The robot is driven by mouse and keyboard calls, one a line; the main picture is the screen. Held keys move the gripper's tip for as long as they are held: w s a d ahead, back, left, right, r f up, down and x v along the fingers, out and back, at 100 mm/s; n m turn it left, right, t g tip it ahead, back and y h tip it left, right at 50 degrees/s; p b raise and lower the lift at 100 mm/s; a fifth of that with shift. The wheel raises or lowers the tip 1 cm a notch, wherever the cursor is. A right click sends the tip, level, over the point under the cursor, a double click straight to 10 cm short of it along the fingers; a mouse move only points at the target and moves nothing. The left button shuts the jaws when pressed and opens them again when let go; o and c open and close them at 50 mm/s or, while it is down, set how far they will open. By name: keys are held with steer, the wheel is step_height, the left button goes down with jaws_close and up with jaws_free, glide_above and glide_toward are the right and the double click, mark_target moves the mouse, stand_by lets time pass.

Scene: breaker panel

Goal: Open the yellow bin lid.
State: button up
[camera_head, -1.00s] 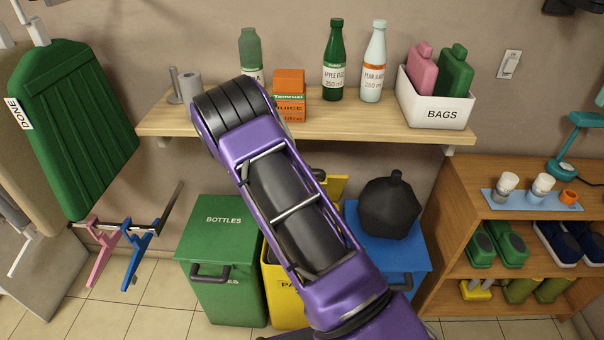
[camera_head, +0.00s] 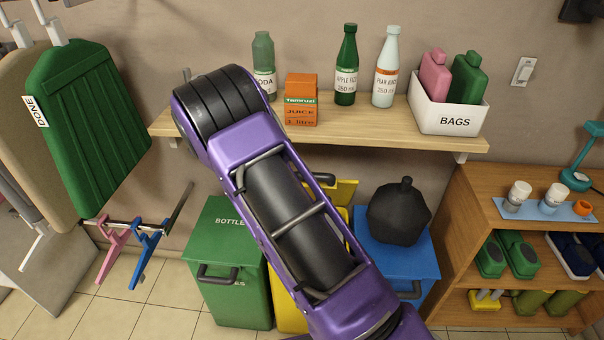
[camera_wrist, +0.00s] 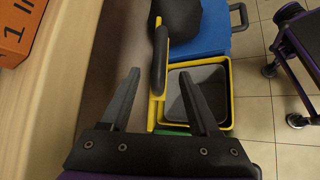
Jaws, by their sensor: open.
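The yellow bin (camera_wrist: 231,108) stands open in the wrist view, with its grey inside showing. Its yellow lid (camera_wrist: 153,113) is raised and seen nearly edge-on, with a black handle (camera_wrist: 160,58) on it. In the head view, my arm hides most of the yellow bin (camera_head: 286,309); part of the raised lid (camera_head: 345,191) shows behind the arm. My gripper (camera_wrist: 158,74) is open, and its fingers appear on either side of the handle's near end in the wrist view. I cannot tell whether they touch it. The gripper is hidden in the head view.
A green bin (camera_head: 235,290) stands left of the yellow one. A blue bin (camera_head: 408,262) with a black bag (camera_head: 398,212) on it stands right. A wooden shelf (camera_head: 400,130) with bottles, an orange juice carton (camera_head: 301,100) and a white box (camera_head: 447,118) juts out above the bins.

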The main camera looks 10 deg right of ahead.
steer(key=v, duration=0.7)
steer(key=shift+s, duration=0.1)
